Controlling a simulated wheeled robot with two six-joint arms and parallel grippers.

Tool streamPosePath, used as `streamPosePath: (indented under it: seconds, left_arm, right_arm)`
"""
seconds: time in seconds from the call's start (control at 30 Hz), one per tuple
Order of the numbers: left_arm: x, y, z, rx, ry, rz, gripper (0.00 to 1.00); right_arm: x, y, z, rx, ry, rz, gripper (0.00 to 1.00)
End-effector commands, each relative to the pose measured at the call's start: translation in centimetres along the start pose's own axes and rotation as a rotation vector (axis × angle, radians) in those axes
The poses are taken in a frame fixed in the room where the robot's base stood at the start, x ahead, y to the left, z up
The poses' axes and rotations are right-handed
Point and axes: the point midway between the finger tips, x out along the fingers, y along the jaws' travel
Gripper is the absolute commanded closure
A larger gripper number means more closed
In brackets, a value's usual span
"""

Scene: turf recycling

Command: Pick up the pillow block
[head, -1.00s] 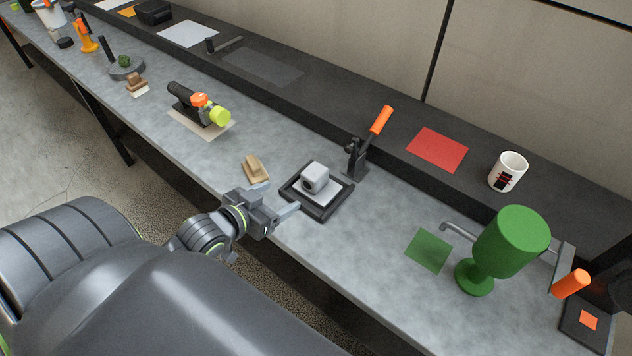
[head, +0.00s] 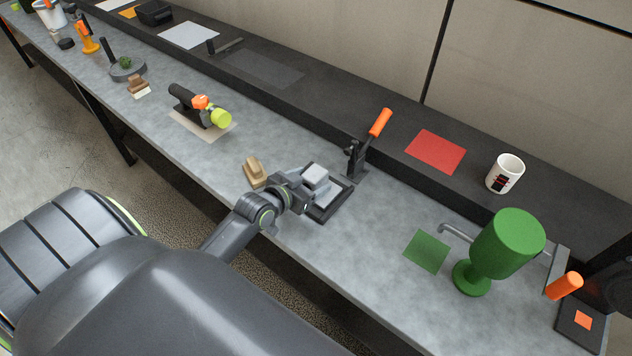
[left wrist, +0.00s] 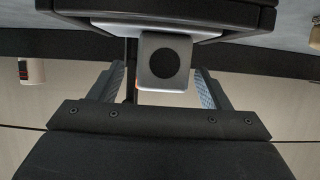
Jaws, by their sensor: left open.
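The pillow block (head: 316,174) is a small light-grey block on a white pad in a black square tray (head: 333,207). In the left wrist view the pillow block (left wrist: 165,62) shows its face with a dark round hole, between the two fingers. My left gripper (head: 301,186) is at the tray's near left side, close against the block in the head view and hiding part of it. In the left wrist view the left gripper (left wrist: 160,85) is open, with a gap on both sides of the block. My right gripper is not in view.
A tan wooden block (head: 255,172) lies just left of my gripper. A black toggle clamp with an orange handle (head: 380,122) stands behind the tray. A green lamp-like object (head: 505,243) stands at the right. The bench between tray and green square (head: 427,251) is clear.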

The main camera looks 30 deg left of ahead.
Motion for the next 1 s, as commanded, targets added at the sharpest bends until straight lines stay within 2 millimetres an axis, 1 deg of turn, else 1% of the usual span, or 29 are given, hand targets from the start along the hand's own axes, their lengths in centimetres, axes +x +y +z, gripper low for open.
streamPosePath:
  seconds: [0.03, 0.2, 0.33, 0.47, 0.7, 1.0]
  left_arm:
    - [0.5, 0.0, -0.3, -0.003, 0.0, 0.0, 0.29]
    - [2.5, -0.2, -0.3, -0.003, 0.0, 0.0, 0.29]
    - [3.9, -0.2, -0.1, -0.002, 0.001, -0.001, 0.29]
    - [4.5, -0.3, -0.1, -0.001, 0.0, -0.001, 0.29]
    - [4.5, -0.3, 0.0, -0.001, 0.0, -0.002, 0.29]
    - [4.5, -0.3, 0.0, -0.001, 0.0, -0.002, 0.68]
  right_arm:
    - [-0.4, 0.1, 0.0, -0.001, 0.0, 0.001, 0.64]
    - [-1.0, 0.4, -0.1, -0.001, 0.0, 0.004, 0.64]
    - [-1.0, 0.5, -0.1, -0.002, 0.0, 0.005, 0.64]
    - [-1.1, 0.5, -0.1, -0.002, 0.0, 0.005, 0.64]
    - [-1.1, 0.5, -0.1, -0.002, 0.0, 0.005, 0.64]
    - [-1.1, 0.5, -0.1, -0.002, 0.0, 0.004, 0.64]
